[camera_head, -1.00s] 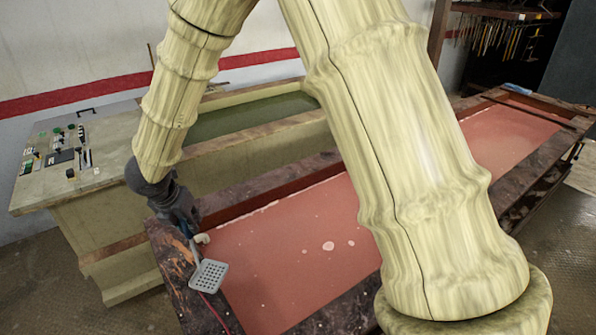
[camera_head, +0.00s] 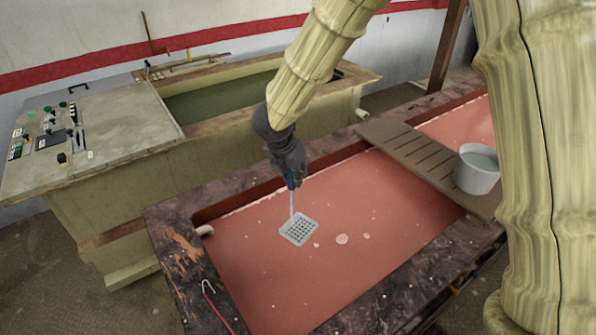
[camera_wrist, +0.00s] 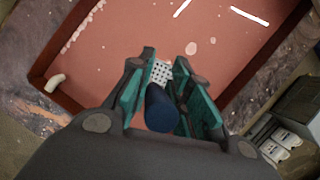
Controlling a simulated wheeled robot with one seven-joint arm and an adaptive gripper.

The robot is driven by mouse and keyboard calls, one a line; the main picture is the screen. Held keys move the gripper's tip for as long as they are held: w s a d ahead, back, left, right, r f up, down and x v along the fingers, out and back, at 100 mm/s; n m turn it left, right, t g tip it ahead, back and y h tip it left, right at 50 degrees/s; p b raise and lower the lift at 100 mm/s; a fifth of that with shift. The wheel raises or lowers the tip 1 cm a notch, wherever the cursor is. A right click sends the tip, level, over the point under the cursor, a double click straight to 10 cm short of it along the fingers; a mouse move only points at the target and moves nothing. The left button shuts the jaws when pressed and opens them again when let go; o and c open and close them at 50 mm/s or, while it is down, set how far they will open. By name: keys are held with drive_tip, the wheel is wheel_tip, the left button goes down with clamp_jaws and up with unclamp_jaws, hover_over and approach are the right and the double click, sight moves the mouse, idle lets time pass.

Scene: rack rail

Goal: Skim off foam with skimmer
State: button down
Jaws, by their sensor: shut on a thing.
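My gripper (camera_head: 287,170) is shut on the dark blue handle of the skimmer (camera_head: 299,229). The skimmer has a flat, square, perforated light-grey head, which hangs over the red liquid (camera_head: 370,205) in the long tank; I cannot tell whether it touches the surface. In the wrist view the blue handle end (camera_wrist: 160,108) sits between the green-padded fingers (camera_wrist: 163,85), with the perforated head beyond it. Pale foam patches (camera_head: 342,239) float just right of the head. More foam lines the tank's far edge, and it also shows in the wrist view (camera_wrist: 191,48).
A slatted board (camera_head: 412,152) lies across the tank and carries a white bucket (camera_head: 477,169) at right. A second tank with green liquid (camera_head: 215,100) and a control panel (camera_head: 50,140) stand behind. A red cord (camera_head: 215,305) hangs on the near left rim.

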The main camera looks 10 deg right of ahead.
wheel_tip(320, 180, down, 15)
drive_tip(key=b, duration=1)
drive_tip(key=shift+d+b, duration=0.1)
drive_tip(key=shift+b, duration=0.2)
drive_tip(key=w+d, duration=0.2)
drive_tip(key=d, duration=2.3)
drive_tip(key=shift+w, duration=0.2)
idle(1.6)
drive_tip(key=shift+r, duration=0.15)
